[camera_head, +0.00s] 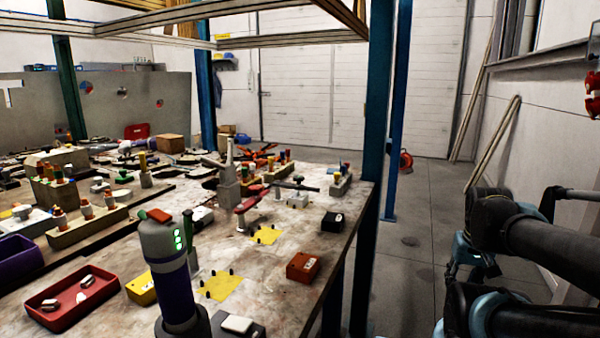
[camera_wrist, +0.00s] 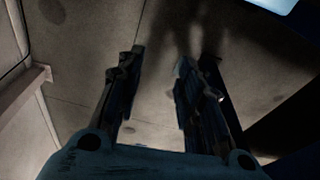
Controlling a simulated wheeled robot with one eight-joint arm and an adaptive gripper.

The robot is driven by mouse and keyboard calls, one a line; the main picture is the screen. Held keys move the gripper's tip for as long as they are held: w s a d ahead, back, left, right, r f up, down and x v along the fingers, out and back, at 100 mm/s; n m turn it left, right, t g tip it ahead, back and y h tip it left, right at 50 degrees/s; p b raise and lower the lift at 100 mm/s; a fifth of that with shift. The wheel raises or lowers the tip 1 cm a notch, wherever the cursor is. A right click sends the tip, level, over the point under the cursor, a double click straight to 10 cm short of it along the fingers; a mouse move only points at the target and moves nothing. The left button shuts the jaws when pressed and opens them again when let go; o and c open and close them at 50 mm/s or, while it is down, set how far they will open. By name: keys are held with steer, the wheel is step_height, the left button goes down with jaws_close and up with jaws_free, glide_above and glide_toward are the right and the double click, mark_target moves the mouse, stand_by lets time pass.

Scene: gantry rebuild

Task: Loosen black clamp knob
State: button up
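My gripper (camera_wrist: 160,58) shows in the wrist view with its two fingers apart and nothing between them. It points at bare grey floor. In the head view my arm is at the far right, beside the workbench (camera_head: 345,262) and clear of it; the gripper itself cannot be made out there. On the bench stands a grey clamp-like fixture (camera_head: 228,185) with red handle parts (camera_head: 250,203). A dark bar (camera_head: 295,186) reaches to its right. I cannot tell which part is the black clamp knob; it is too small or hidden.
A grey-purple cylinder with green lights (camera_head: 168,262) stands at the bench front. A red tray (camera_head: 72,300), a red box (camera_head: 303,267) and a black box (camera_head: 332,222) lie on the bench. Blue posts (camera_head: 378,120) rise by its right edge. The floor (camera_head: 425,235) between bench and arm is open.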

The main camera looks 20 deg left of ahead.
steer(key=shift+o, duration=0.6)
steer(key=shift+s+a+r, duration=0.1)
steer(key=shift+a+r, duration=0.05)
steer(key=shift+r, duration=0.35)
steer(key=shift+s+a+r, duration=0.1)
steer(key=shift+r, duration=0.4)
steer(key=w+a+r+m, duration=0.2)
steer(key=w+a+r, duration=0.2)
steer(key=r, duration=0.3)
steer(key=w+a+r+m, duration=0.2)
steer(key=w+a+r, duration=0.25)
steer(key=r, duration=0.25)
step_height(320, 180, up, 22)
steer(key=m+g, duration=0.2)
steer(key=m, duration=0.9)
glide_above(299, 176)
step_height(299, 176, down, 17)
steer(key=shift+s+r, duration=0.1)
steer(key=shift+r, duration=0.1)
steer(key=shift+c, duration=0.2)
steer(key=c, duration=0.8)
